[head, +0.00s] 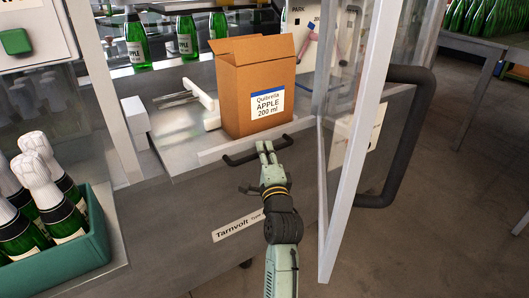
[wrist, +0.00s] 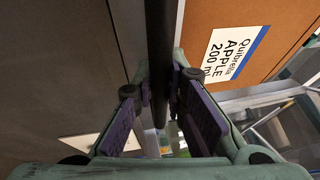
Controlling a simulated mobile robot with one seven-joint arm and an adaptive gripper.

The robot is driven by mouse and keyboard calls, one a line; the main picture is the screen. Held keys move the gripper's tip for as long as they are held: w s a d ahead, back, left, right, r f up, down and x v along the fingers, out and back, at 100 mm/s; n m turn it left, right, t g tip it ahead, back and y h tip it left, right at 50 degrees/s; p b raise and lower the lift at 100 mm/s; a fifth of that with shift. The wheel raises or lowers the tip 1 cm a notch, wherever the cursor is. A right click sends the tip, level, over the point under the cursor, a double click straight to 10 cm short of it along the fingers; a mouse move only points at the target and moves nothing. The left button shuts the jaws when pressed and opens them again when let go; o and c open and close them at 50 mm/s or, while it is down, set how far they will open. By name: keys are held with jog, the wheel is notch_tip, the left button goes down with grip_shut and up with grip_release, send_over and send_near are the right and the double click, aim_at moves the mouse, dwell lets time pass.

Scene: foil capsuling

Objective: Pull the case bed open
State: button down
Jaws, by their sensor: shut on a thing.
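The case bed (head: 180,153) is a flat grey metal bed at the front of the machine. A black bar handle (head: 240,159) runs along its front edge. My gripper (head: 266,148) is at the handle's right-hand part, with its fingers on the bar. In the wrist view the dark handle bar (wrist: 159,45) passes between the two purple-padded fingers of my gripper (wrist: 158,100), which are closed around it. An open brown carton (head: 245,95) labelled "Quibrella APPLE 200 ml" stands upright on the bed, just behind the handle. The fingers hide part of the bar.
A transparent door (head: 345,130) with a pale frame stands open just right of my arm, with a thick black handle (head: 405,140). A green crate of foil-topped bottles (head: 85,250) is at lower left. Green bottles (head: 188,40) stand behind. The floor at right is clear.

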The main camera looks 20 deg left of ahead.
jog(key=s+d, duration=0.1)
jog(key=d, duration=0.1)
jog(key=s+d, duration=0.2)
jog(key=c, duration=1.6)
grip_release()
jog(key=shift+s, duration=0.1)
jog(key=v, duration=1.2)
